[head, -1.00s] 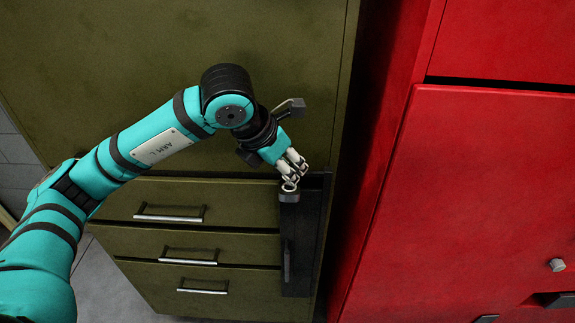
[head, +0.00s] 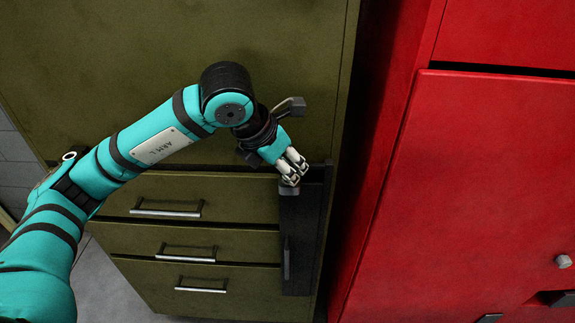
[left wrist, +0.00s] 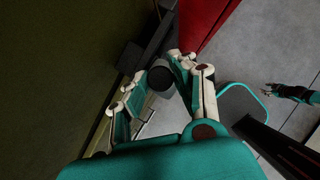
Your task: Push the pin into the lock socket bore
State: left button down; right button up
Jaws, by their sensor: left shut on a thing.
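My left gripper (head: 290,177) is shut on the pin at the top of a dark vertical bar (head: 300,235) on the olive cabinet's right side. The fingertips are right against a small dark block (head: 289,190), which looks like the lock socket. The fingers hide the pin and the bore, so I cannot tell how deep the pin sits. In the left wrist view a dark round-ended piece (left wrist: 160,77) shows between the fingers. A small dark gripper (left wrist: 272,90), likely my right one, shows far off there, its jaws too small to judge.
The olive cabinet (head: 200,80) has several drawers with bar handles (head: 167,212) at lower left. A dark upright handle (head: 286,262) stands on the bar. A red cabinet (head: 480,180) closes off the right side.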

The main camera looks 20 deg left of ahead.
pick_arm(q)
jog(key=shift+f+b, duration=0.3)
jog(key=c, duration=1)
grip_release()
jog(key=shift+s+a+r, duration=0.15)
jog(key=shift+s+r, duration=0.05)
jog(key=shift+r, duration=0.35)
jog(key=v, duration=1.1)
jog(key=shift+f, duration=0.1)
